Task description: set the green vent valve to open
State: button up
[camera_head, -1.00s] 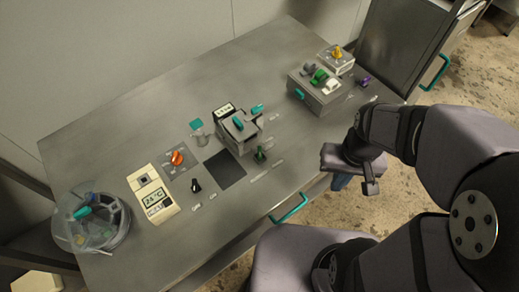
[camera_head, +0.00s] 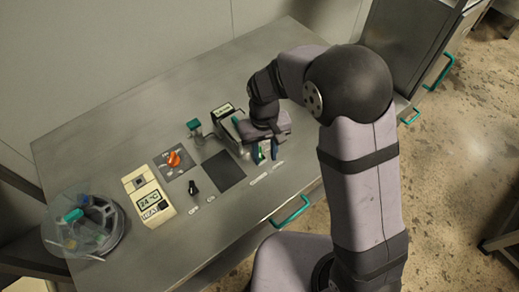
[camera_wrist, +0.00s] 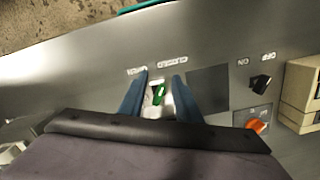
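A small green handle (camera_wrist: 159,95), which I take to be the vent valve, shows between my gripper's two blue fingers in the wrist view. It stands on a pale base on the worktop (camera_head: 110,130). Two pale labels lie beyond it, too blurred to read surely. My gripper (camera_wrist: 158,92) is open, with one finger on each side of the handle and a gap visible around it. In the head view my gripper (camera_head: 267,153) is low over the bench, and my wrist and fingers mostly hide the valve.
Left of my gripper are a dark square (camera_head: 223,171), a black switch (camera_head: 193,187), an orange knob (camera_head: 174,159) and a cream box reading 24 °C (camera_head: 148,202). A grey device with a display (camera_head: 222,111) stands close behind. A round clear container (camera_head: 85,227) is far left.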

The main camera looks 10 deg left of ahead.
jog(key=shift+m+t, duration=0.5)
jog(key=shift+m, duration=0.2)
jog(key=w+r, duration=0.1)
jog(key=w+a+r, duration=0.1)
jog(key=w, duration=0.1)
jog(key=w+a+r, duration=0.1)
jog(key=shift+w+a+r, duration=0.2)
jog(key=shift+w+r, duration=0.05)
jog(key=shift+s+d+f+m, duration=0.15)
jog(key=shift+s+m, duration=0.15)
jog(key=shift+m, duration=0.3)
jog(key=shift+f+p, duration=1.05)
jog(key=shift+f, duration=2.55)
grip_shut()
